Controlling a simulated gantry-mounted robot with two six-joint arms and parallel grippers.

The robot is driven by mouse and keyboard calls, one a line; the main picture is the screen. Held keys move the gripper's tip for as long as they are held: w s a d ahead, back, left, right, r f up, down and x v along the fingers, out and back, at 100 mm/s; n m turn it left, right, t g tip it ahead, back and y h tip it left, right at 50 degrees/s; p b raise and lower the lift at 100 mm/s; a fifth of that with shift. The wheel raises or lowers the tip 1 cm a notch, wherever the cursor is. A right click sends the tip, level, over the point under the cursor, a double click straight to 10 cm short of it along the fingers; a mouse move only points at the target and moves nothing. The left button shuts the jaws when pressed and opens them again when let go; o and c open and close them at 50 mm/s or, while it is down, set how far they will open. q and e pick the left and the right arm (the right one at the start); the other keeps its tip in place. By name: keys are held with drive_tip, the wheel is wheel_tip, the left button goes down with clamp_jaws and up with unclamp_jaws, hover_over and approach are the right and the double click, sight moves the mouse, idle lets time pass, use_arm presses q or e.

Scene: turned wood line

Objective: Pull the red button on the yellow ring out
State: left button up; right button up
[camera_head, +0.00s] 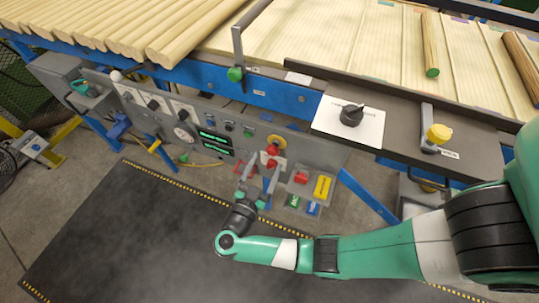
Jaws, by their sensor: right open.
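The red button (272,150) sits on a yellow ring (277,140) on the front of the grey control panel (318,148), right of the small green displays. My right gripper (258,170) is open, with its two grey fingers pointing up toward the panel just below the button. The fingers look empty and apart from the button, though the exact depth gap is hard to tell. My right arm comes in from the right. My left gripper is not in view.
A red switch (301,177) and a yellow label (322,187) are right of the fingers. Wooden rods lie on the line behind. The dark floor mat (130,235) is clear.

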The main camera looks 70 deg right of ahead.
drive_tip(key=a, duration=0.7)
drive_tip(key=shift+a, duration=0.4)
drive_tip(key=shift+r, duration=0.1)
